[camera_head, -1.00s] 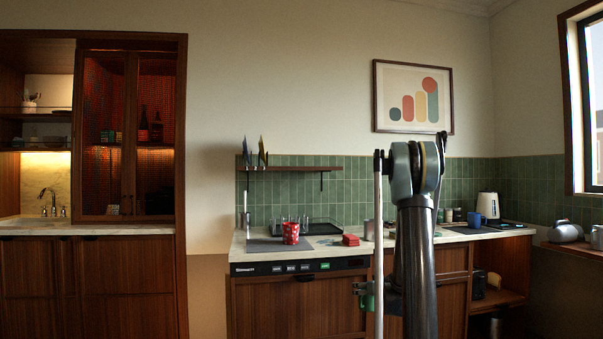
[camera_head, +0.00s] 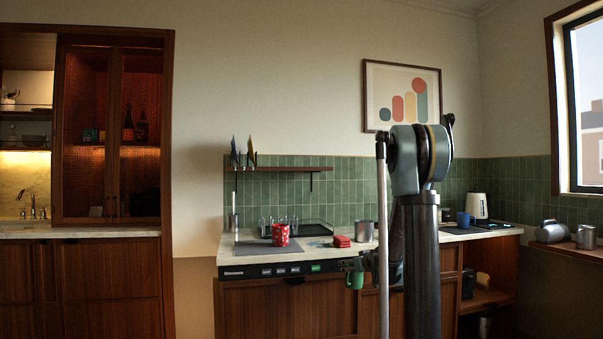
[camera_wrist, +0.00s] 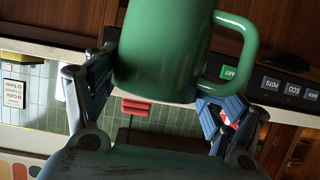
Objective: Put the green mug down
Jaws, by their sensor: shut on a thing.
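The green mug (camera_wrist: 165,50) fills the upper middle of the wrist view, its handle to the right. My gripper (camera_wrist: 155,90) has a finger on each side of it and is shut on it. In the head view the green mug (camera_head: 354,280) is small, in front of the counter's front face and below the level of its top. My gripper (camera_head: 350,265) is beside it there, partly hidden behind my arm. The counter (camera_head: 240,258) is a pale worktop over dark wood cabinets.
On the counter are a red patterned mug (camera_head: 280,235), a red block-like item (camera_head: 342,241), a metal pot (camera_head: 364,230), a dish rack (camera_head: 310,227), a blue mug (camera_head: 463,220) and a white kettle (camera_head: 477,206). Bare worktop shows along the front edge. A wall shelf (camera_head: 290,168) hangs above.

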